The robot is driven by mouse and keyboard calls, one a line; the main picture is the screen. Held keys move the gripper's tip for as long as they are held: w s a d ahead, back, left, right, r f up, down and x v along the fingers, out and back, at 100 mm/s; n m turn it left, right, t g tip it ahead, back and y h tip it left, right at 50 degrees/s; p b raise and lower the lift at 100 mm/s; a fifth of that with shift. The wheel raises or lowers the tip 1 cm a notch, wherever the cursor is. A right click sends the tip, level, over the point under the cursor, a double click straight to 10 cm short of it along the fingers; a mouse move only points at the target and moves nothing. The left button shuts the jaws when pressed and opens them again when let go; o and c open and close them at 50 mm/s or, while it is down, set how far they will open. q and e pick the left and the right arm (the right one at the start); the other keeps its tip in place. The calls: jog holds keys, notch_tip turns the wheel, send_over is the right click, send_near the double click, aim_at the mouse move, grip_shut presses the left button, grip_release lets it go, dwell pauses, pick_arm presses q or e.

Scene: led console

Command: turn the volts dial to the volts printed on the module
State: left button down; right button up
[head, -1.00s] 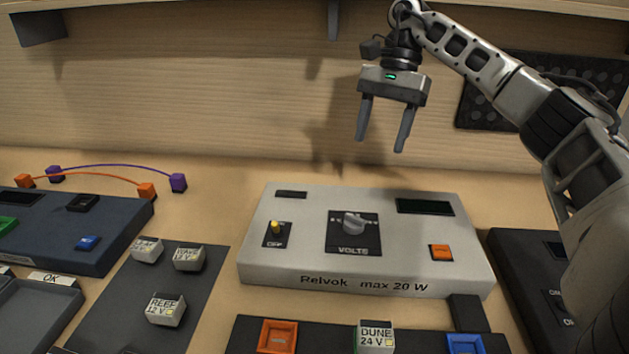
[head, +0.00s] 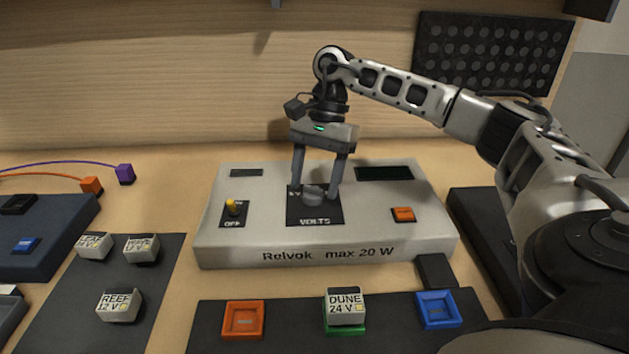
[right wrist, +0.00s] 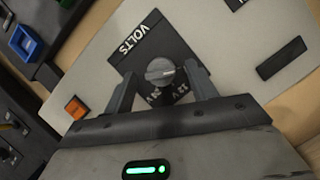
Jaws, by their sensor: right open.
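The grey volts dial (head: 313,194) sits on a black plate marked VOLTS on the light grey Relvok console (head: 228,255). My right gripper (head: 317,191) is lowered over the dial, its two fingers apart on either side of it. The right wrist view shows the dial (right wrist: 159,71) between the open fingers (right wrist: 158,82), with no clear contact. The DUNE 24 V module (head: 346,308) sits in the green-edged middle socket in front of the console. My left gripper is not in view.
Orange (head: 243,320) and blue (head: 437,310) sockets flank the module. Several white modules stand on a dark mat (head: 65,325) at left.

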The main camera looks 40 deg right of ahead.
jog(key=shift+a+f, duration=0.15)
jog(key=shift+f, duration=0.35)
jog(key=c, duration=1)
